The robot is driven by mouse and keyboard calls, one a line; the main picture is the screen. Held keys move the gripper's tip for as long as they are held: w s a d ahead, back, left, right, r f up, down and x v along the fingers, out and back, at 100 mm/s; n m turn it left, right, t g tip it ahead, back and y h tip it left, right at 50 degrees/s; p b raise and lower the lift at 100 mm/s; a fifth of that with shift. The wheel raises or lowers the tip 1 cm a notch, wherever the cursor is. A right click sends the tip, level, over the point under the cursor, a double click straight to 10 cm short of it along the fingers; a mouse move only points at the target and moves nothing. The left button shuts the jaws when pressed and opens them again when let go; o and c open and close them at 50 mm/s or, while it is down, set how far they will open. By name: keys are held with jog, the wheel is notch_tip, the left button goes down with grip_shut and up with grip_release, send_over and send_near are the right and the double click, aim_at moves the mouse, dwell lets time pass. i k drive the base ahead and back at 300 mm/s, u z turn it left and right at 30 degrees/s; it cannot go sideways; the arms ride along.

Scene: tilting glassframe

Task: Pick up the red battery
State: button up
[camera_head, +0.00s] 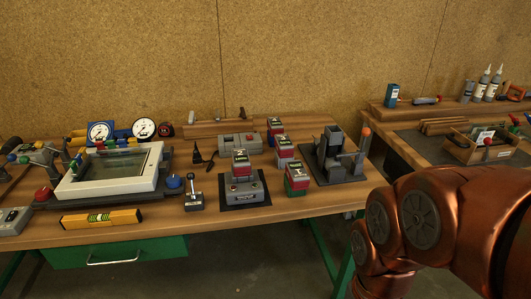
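Several battery-like blocks stand on the wooden workbench. One with red sides and a dark label (241,160) sits upright in a grey charger (243,188) on a black mat. To its right, three more form a row going back: a front block with red and green parts (297,180), a middle block with red and grey parts (284,148), and a rear one with red parts (275,127). They are too small for me to tell clearly which is the red battery. My copper-coloured arm fills the lower right, away from the blocks. My gripper is not in view.
A white-framed glass panel (148,181) lies left, with a spirit level (101,219) in front. A small lever box (195,200) stands left of the charger. A dark grey fixture (336,162) stands right of the blocks. A second bench (408,148) holds bottles and a wooden box.

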aim_at(241, 167)
jog(key=u, duration=0.15)
jog(key=i, duration=0.95)
jog(key=u, duration=3.05)
jog(key=i, duration=1.65)
jog(key=z, duration=2.75)
